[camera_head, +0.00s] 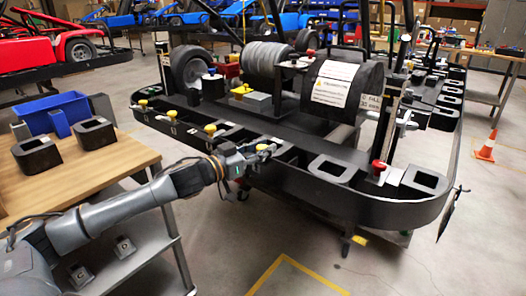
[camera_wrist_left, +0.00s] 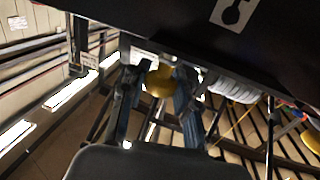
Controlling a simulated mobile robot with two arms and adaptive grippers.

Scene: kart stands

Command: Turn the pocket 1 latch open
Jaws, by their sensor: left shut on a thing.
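My left gripper (camera_head: 264,152) reaches in from the left to the near rim of the black kart stand (camera_head: 385,212). It is shut on a yellow latch knob (camera_wrist_left: 159,80), which sits between the two fingers in the left wrist view. In the head view that knob shows only as a small yellow spot at the fingertips. More yellow latch knobs stand along the rim to the left, such as one (camera_head: 210,129) beside my wrist. A red knob (camera_head: 378,164) stands farther right. I cannot read any pocket number. My right gripper is out of view.
A wooden table (camera_head: 115,172) at the left holds two black hollow blocks (camera_head: 37,153) and a blue bin (camera_head: 30,108). Similar blocks (camera_head: 331,168) sit in the stand's rim to the right. An orange cone (camera_head: 487,148) stands on open floor at the right.

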